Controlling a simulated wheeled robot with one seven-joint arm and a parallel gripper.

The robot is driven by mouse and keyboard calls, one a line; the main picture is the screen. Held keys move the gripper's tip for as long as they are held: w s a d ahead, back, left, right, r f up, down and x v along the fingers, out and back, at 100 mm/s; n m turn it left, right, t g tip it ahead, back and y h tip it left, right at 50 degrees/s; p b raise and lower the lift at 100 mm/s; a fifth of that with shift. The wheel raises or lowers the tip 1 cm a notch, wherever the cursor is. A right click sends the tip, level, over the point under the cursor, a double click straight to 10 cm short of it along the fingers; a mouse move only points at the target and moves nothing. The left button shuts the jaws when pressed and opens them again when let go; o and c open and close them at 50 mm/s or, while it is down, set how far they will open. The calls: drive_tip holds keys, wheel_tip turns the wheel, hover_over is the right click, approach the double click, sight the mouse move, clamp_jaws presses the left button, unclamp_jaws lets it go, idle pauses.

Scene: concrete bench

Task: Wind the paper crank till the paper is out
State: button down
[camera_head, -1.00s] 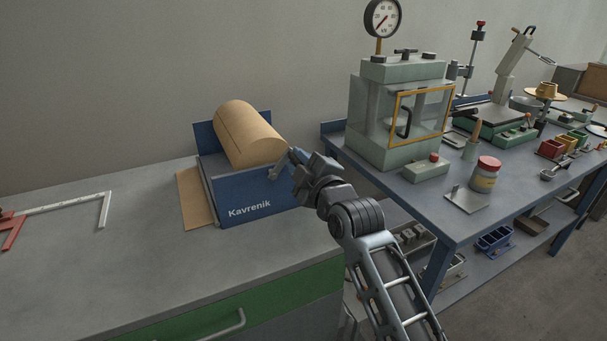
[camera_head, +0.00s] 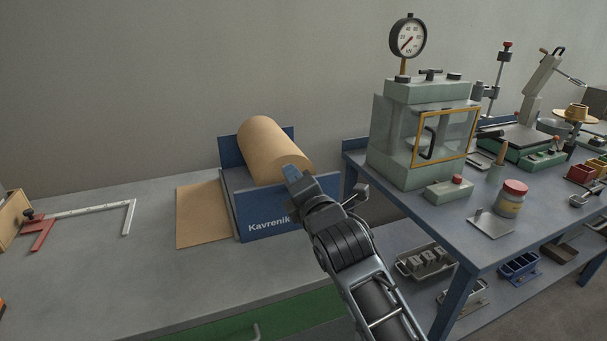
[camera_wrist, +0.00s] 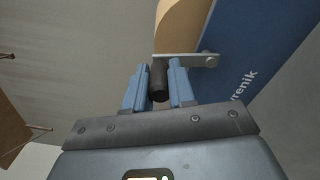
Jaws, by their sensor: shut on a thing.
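The blue paper dispenser (camera_head: 262,222), lettered "Kavrenik", stands on the left bench and holds a large roll of brown paper (camera_head: 268,146). A brown sheet (camera_head: 203,215) lies on the bench at the dispenser's left side. In the wrist view the crank (camera_wrist: 186,60) is a grey arm pivoted on the dispenser's blue side, with a black grip (camera_wrist: 158,82) at its free end. My gripper (camera_wrist: 159,84) is shut on the black grip, one blue finger on each side. In the head view my gripper (camera_head: 290,172) hides the crank in front of the dispenser's right end.
A blue table (camera_head: 439,210) on the right carries a pale green press (camera_head: 413,125) with a dial gauge (camera_head: 408,38), and a red-lidded jar (camera_head: 511,199). A white and red square (camera_head: 92,211) lies on the bench at left. The bench's middle is clear.

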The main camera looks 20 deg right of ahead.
drive_tip(key=a+f+n+p, duration=0.4)
drive_tip(key=n+p, duration=0.2)
drive_tip(key=n, duration=0.5)
drive_tip(key=shift+a+f+n, duration=0.3)
drive_tip(key=shift+a+n, duration=0.1)
idle(0.3)
drive_tip(key=c, duration=1)
unclamp_jaws()
drive_tip(key=shift+o, duration=0.2)
drive_tip(key=s+p, duration=0.1)
drive_tip(key=s, duration=0.6)
drive_tip(key=shift+s, duration=0.4)
